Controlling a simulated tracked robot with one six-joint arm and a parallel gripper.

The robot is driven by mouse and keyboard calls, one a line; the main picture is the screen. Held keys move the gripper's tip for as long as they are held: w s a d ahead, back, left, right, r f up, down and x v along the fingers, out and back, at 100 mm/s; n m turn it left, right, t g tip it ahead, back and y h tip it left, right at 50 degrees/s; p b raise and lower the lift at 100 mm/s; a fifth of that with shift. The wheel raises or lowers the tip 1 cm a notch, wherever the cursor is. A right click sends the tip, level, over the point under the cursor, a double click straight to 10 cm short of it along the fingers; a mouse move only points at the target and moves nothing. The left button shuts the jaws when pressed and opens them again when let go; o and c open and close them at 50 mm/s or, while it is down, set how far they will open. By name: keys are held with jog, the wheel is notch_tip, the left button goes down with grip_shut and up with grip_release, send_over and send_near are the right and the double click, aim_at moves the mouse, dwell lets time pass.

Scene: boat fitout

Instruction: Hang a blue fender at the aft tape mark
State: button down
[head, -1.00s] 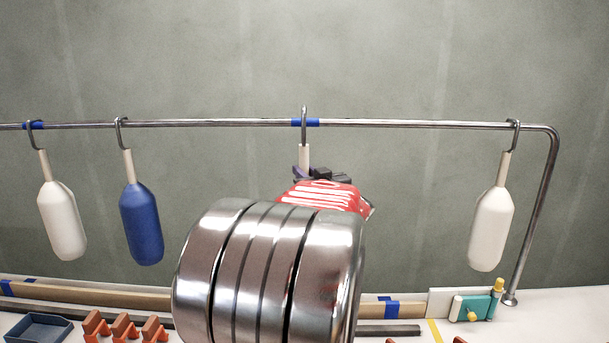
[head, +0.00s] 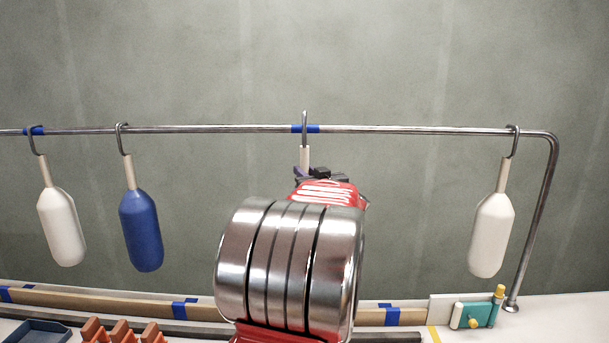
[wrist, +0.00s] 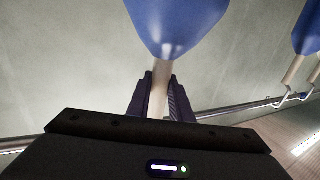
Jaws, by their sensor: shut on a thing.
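My gripper (head: 306,174) is shut on the pale stem (wrist: 159,88) of a blue fender, whose blue body (wrist: 176,22) fills the top of the wrist view. In the head view my arm hides that body; only the stem (head: 304,158) and the grey hook (head: 304,118) above it show. The hook is in line with a blue tape mark (head: 314,129) on the rail, its top higher above the rail than the hanging hooks. I cannot tell whether it touches the rail. Another blue fender (head: 141,230) hangs further left. Another tape mark (head: 36,131) is at the far left.
White fenders hang at the left (head: 62,230) and right (head: 491,235). The rail (head: 420,131) bends down at the right. Below are a blue tray (head: 35,332), orange blocks (head: 122,332) and a teal item (head: 478,314). The rail between the middle tape and right fender is free.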

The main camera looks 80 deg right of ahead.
jog(key=shift+w+d+r, duration=0.1)
jog(key=shift+w+d, duration=0.15)
jog(key=shift+d, duration=0.75)
jog(key=shift+w+d, duration=0.25)
jog(key=shift+d, duration=0.75)
jog(key=shift+f, duration=1.6)
jog(key=c, duration=1.5)
grip_release()
jog(key=shift+f, duration=0.2)
